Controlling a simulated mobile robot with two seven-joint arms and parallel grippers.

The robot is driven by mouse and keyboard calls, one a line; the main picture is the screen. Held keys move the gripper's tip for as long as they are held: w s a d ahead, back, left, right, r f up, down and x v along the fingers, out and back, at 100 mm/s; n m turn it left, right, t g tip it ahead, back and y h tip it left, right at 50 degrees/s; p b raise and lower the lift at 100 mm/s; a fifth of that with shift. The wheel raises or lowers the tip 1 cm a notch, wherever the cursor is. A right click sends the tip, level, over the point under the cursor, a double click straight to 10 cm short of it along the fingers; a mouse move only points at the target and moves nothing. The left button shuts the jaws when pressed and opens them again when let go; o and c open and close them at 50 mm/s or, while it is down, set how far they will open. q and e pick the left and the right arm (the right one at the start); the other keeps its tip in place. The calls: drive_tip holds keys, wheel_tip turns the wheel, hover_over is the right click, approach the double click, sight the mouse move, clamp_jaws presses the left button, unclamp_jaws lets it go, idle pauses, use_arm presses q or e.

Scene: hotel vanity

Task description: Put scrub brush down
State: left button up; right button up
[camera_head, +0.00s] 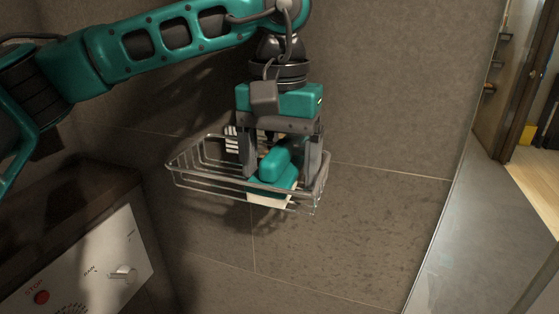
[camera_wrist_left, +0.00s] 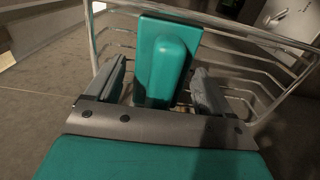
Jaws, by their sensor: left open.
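The scrub brush (camera_head: 274,165) has a teal handle and back with pale bristles below. It rests in the wire basket (camera_head: 212,177) on the tiled wall, towards the basket's right part. It also shows in the left wrist view (camera_wrist_left: 168,58), between the two fingers. My left gripper (camera_head: 285,170) points down into the basket, with its fingers on either side of the brush. In the left wrist view the fingers (camera_wrist_left: 157,90) are spread, with gaps between them and the brush handle. My right gripper is in neither view.
A white panel (camera_head: 100,262) with a red stop button (camera_head: 41,297) and a knob stands at the lower left. The wall (camera_head: 390,215) right of the basket is clear. A glass edge (camera_head: 455,185) and a doorway lie further right.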

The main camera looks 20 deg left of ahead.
sight(280, 147)
use_arm(q)
drive_tip(key=shift+r, duration=0.1)
drive_tip(key=shift+r, duration=0.25)
wheel_tip(280, 147, up, 12)
drive_tip(key=shift+f+p, duration=0.15)
drive_tip(key=shift+p, duration=0.75)
drive_tip(key=shift+f, duration=0.1)
